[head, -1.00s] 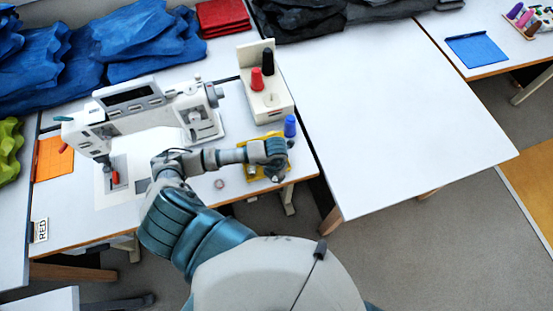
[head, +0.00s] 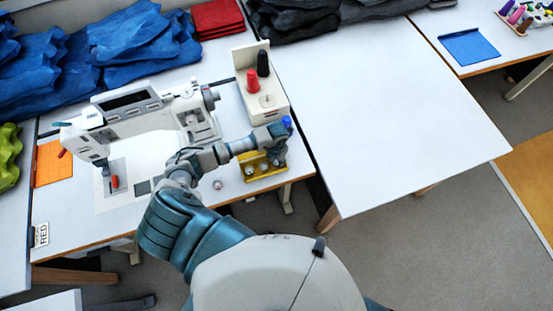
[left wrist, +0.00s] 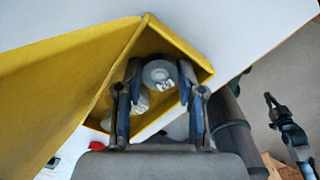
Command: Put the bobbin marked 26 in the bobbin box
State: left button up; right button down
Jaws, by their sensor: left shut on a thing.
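My left gripper (left wrist: 161,98) is shut on a grey bobbin (left wrist: 160,72) with a number on its face that is too small to read surely. The fingers and bobbin show within the opening of the yellow bobbin box (left wrist: 180,38); how deep they are I cannot tell. A second pale bobbin (left wrist: 139,104) lies beside the held one, partly hidden by a finger. In the head view the left gripper (head: 279,164) is at the right end of the yellow box (head: 250,171). Another small bobbin (head: 217,184) lies on the table left of the box.
A sewing machine (head: 140,120) stands left of my arm. A thread stand (head: 262,100) with red and black spools is behind the box, and a blue spool (head: 287,122) is near my wrist. A dark gripper-like part, probably my right gripper (left wrist: 271,102), shows over the floor.

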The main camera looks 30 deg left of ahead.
pick_arm(q)
jog(key=o, duration=0.6)
jog(key=shift+c, duration=0.2)
notch_tip(320, 180, up, 12)
jog(key=b, duration=0.1)
